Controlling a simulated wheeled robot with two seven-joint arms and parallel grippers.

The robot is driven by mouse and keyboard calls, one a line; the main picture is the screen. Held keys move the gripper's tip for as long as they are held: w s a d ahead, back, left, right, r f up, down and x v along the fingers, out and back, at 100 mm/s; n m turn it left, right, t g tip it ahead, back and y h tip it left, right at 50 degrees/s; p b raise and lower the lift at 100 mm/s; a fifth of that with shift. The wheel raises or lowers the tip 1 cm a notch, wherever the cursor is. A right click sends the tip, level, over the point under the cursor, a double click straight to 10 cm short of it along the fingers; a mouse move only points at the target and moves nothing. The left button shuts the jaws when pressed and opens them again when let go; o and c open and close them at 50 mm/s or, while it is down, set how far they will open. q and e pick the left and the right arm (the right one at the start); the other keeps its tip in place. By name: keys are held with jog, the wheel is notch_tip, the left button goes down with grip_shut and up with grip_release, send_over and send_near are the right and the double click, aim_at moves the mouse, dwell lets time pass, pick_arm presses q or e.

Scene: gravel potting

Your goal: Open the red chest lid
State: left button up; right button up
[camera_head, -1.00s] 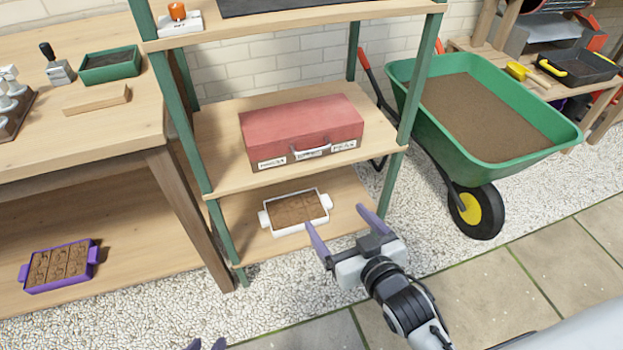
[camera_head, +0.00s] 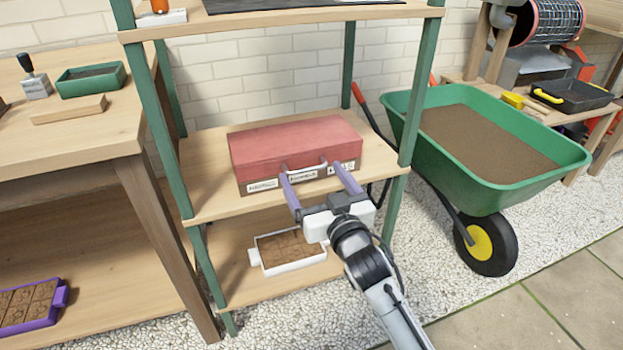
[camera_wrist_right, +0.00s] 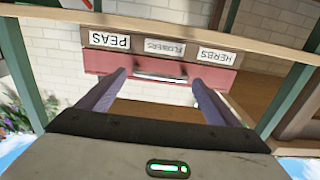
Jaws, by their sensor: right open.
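The red chest (camera_head: 255,180) stands shut on the middle shelf, with its red lid (camera_head: 292,142) down on a brown base with several white labels. A light handle (camera_head: 305,172) is on its front. My right gripper (camera_head: 310,172) is open, its two purple fingers reaching to the chest front, one near each end of the handle. The right wrist view shows the chest upside down, with the handle (camera_wrist_right: 160,78) between the fingertips of the gripper (camera_wrist_right: 159,79). I cannot tell whether the fingers touch the chest. My left gripper is out of view.
The shelf rack's green posts (camera_head: 408,85) stand on both sides, with an upper shelf (camera_head: 290,25) above the chest. A white tray of soil (camera_head: 290,267) is on the lower shelf. A green wheelbarrow (camera_head: 540,180) is to the right, a wooden bench (camera_head: 90,140) to the left.

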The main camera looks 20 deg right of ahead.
jog(key=shift+w, duration=0.85)
jog(key=c, duration=1.2)
jog(key=shift+r, duration=0.1)
